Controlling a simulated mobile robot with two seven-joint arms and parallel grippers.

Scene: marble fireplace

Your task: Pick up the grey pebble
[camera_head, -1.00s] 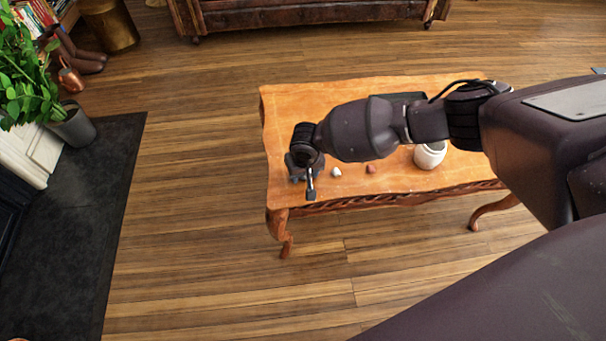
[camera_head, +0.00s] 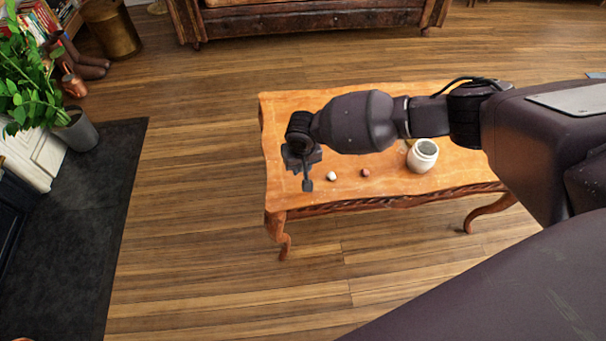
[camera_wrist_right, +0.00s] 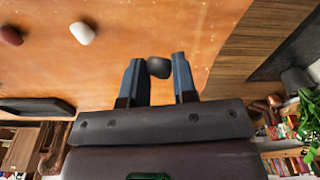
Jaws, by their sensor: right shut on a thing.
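The grey pebble (camera_wrist_right: 159,68) is dark and rounded in the right wrist view. It sits between the two fingertips of my right gripper (camera_wrist_right: 157,72), which is shut on it. In the head view my right gripper (camera_head: 305,172) is over the left end of the wooden table (camera_head: 285,112). The pebble cannot be made out in the head view, where the gripper hides it. My left gripper is not in view.
A white pebble (camera_head: 332,176) and a reddish pebble (camera_head: 365,173) lie on the table right of the gripper. A white jar (camera_head: 422,160) stands further right. A potted plant (camera_head: 78,132) stands at left. The wooden floor in front is clear.

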